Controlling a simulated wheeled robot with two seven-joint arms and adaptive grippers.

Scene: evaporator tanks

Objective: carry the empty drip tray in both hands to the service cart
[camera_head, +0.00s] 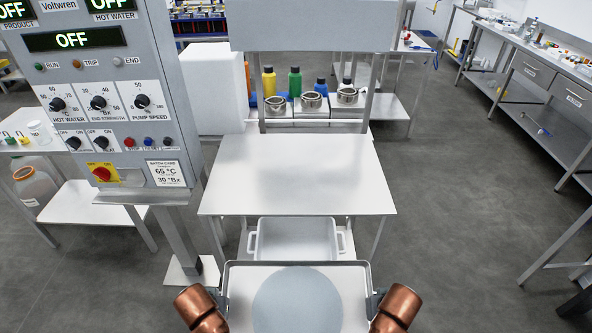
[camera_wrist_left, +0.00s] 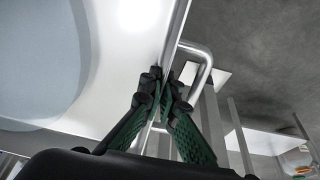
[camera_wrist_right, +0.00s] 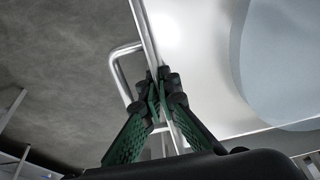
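The drip tray (camera_head: 240,290) is a shallow pale tray with a raised metal rim, held in front of me at the bottom of the head view. A flat round blue-grey patch covers its middle; I cannot tell whether it is a mark or liquid. My left gripper (camera_wrist_left: 158,97) is shut on the tray's rim by a bar handle. My right gripper (camera_wrist_right: 163,88) is shut on the opposite rim, also by a handle. In the head view the tray looks about level. No service cart is clearly recognisable; a white-topped table (camera_head: 296,170) stands straight ahead, its top bare.
A white bin (camera_head: 298,238) with side handles sits low under the table. A control panel (camera_head: 110,95) stands close on the left. Bottles and metal pots (camera_head: 311,100) stand behind the table. A long workbench (camera_head: 545,65) runs along the right. Grey floor (camera_head: 440,190) is clear between.

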